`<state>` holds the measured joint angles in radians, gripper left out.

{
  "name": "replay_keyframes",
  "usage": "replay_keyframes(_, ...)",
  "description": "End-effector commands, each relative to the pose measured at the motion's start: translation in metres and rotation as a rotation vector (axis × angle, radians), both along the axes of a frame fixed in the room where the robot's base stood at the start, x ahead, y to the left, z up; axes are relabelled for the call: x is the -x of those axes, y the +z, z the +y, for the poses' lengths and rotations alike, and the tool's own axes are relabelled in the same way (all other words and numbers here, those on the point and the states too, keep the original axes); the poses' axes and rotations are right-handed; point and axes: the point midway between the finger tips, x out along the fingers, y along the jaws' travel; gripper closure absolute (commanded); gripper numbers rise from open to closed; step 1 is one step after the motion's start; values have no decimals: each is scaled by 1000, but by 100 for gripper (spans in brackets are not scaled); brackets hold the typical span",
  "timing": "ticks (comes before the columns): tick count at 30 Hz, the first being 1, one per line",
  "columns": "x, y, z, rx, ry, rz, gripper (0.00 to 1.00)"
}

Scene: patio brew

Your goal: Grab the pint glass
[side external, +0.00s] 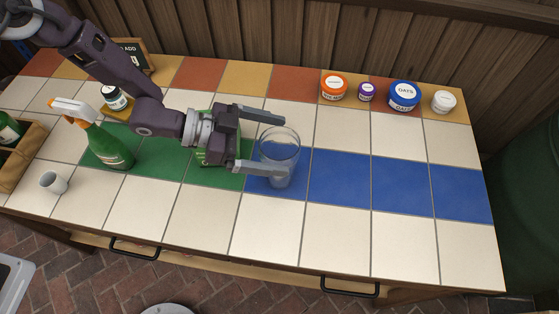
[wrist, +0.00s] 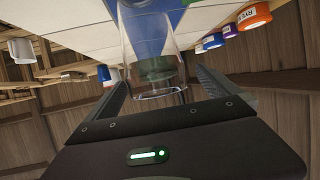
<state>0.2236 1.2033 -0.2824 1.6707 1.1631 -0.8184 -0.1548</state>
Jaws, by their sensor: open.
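The clear pint glass (side external: 279,160) stands upright on the tiled counter, on the blue tiles near the border with the green ones. My gripper (side external: 272,145) is open, with one finger on the far side of the glass and one on its near side. The fingers reach level with the glass, and no firm grip shows. In the wrist view the glass (wrist: 151,55) appears between the open fingers (wrist: 166,90). Whether either finger touches it, I cannot tell.
A green spray bottle (side external: 108,145) and a small white cup (side external: 54,182) stand at left. An orange-lidded jar (side external: 334,86), a purple jar (side external: 367,91), a blue jar (side external: 404,96) and a white jar (side external: 443,101) line the back right. The right front tiles are clear.

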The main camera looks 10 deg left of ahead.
Motion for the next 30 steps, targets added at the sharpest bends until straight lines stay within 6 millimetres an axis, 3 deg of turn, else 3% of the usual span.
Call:
replay_keyframes(6, -2, -18, -35, 1, -3, -1, 0)
replay_keyframes(14, -4, -20, -41, 0, -1, 0, 0)
replay_keyframes(17, -4, -20, -41, 0, -1, 0, 16)
replay_keyframes(27, -4, -20, -41, 0, 0, 0, 82)
replay_keyframes(30, -4, -19, -41, 2, 0, -1, 96)
